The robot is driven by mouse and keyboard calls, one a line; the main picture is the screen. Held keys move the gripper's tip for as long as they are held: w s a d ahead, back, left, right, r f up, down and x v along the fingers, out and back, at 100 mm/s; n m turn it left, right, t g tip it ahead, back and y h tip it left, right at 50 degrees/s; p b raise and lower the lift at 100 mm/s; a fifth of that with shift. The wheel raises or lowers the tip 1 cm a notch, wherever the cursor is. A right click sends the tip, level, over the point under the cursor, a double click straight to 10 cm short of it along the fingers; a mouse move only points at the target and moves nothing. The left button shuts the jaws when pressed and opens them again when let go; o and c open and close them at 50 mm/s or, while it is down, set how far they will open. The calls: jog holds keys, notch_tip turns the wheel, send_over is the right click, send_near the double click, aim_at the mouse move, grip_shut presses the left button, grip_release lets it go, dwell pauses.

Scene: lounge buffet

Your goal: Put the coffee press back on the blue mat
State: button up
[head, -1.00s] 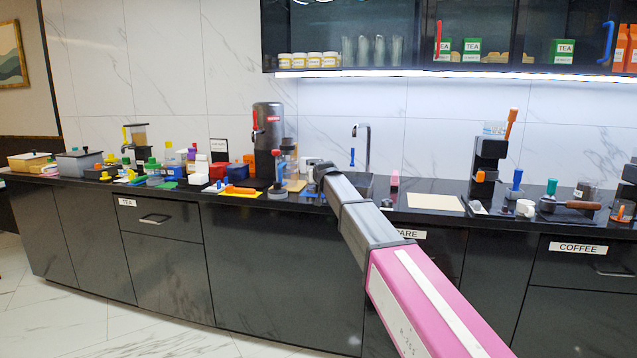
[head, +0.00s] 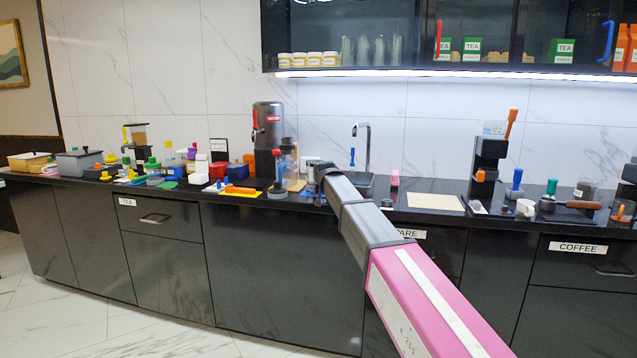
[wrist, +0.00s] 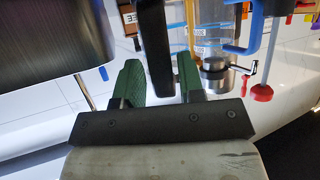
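What looks like the coffee press, a clear cylinder (head: 289,152), stands on the counter left of my gripper, beside the dark metal urn. A clear vessel with a metal band (wrist: 214,45) shows in the wrist view; I cannot tell if it is the same one. My gripper (wrist: 160,78) has its two green fingertips apart. A black upright bar, perhaps a handle, shows in the gap between them; I cannot tell whether they touch it. In the head view my arm hides the fingers. A bit of blue mat (head: 308,193) shows at the counter's front edge by my wrist.
The dark urn (head: 268,130) stands close left. A large dark cylinder (wrist: 50,35) fills the wrist view's upper left. A blue handle (wrist: 257,28) and a red-ended rod (wrist: 263,92) are at right. A beige mat (head: 435,202) is bare. Clutter fills the left counter.

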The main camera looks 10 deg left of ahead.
jog(key=v, duration=1.1)
jog(key=s+d+f+m+g+h, duration=0.1)
jog(key=s+d+f+g+h, duration=0.3)
jog(key=d+f, duration=0.85)
jog(key=s+d+f+m+g, duration=0.15)
jog(key=s+d+f, duration=0.45)
jog(key=d+f, duration=0.65)
jog(key=s+d+f+g, duration=0.3)
jog(key=s+d+f, duration=0.3)
jog(key=s+f, duration=0.4)
jog(key=s+d+f+m+g, duration=0.1)
jog(key=s+d+f+g, duration=0.3)
jog(key=s+d+f, duration=0.3)
jog(key=s+f, duration=0.3)
jog(key=shift+s+d, duration=0.3)
jog(key=shift+s, duration=0.1)
